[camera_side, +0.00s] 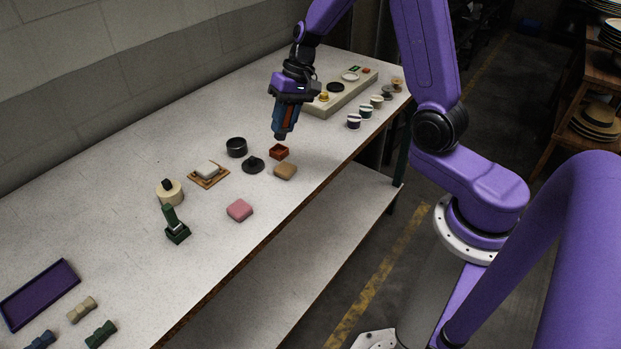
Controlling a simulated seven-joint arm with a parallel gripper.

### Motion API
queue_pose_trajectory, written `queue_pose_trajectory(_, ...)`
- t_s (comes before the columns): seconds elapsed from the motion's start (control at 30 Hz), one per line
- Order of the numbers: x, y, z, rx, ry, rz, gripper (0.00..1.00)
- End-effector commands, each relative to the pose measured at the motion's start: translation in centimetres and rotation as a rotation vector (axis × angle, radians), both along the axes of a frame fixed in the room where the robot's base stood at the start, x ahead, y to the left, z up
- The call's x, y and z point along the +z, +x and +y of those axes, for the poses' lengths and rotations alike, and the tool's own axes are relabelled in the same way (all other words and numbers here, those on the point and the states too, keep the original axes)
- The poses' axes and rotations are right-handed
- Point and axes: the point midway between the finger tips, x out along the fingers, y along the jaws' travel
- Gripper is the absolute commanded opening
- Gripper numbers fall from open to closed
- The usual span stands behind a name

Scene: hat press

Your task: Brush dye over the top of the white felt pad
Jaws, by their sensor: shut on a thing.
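The white felt pad (207,167) lies on a small wooden board (209,182) near the middle of the table. A small orange-red square dish (279,152), which may hold the dye, stands to its right. My gripper (285,123) points down above this dish, with blue fingers shut on an orange-brown brush (289,114). The brush's dark lower end shows just above the dish; I cannot tell whether it touches it. Most of the brush is hidden by the fingers, and the dish's inside is hard to see.
A black round cup (236,147), a black lidded piece (253,164), a tan block (285,171) and a pink block (239,210) stand close by. A green stamp (176,226) and a cream round pot (169,192) stand left of the pad.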

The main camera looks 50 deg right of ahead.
Motion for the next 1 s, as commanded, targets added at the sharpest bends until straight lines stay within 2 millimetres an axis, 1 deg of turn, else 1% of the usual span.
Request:
queue_pose_trajectory(0.03, 0.3, -0.9, 0.1, 0.065, 0.0, 0.0, 0.0)
queue_pose_trajectory(0.1, 0.5, -2.0, 0.3, 0.156, -0.001, -0.001, 0.0)
queue_pose_trajectory(0.23, 0.8, -3.4, 0.6, 0.276, -0.001, -0.001, 0.0)
queue_pose_trajectory(0.33, 1.0, -3.8, 0.8, 0.325, -0.002, -0.002, 0.0)
queue_pose_trajectory(0.43, 1.1, -3.1, 1.0, 0.339, -0.005, -0.007, 0.0)
queue_pose_trajectory(0.47, 1.1, -2.6, 1.1, 0.337, -0.007, -0.008, 0.0)
queue_pose_trajectory(0.57, 1.3, -0.4, 1.6, 0.33, -0.015, -0.02, 0.0)
queue_pose_trajectory(0.8, 2.0, 6.4, 3.8, 0.297, -0.038, -0.057, 0.0)
queue_pose_trajectory(1.0, 2.4, 11.6, 6.2, 0.265, -0.052, -0.09, 0.0)
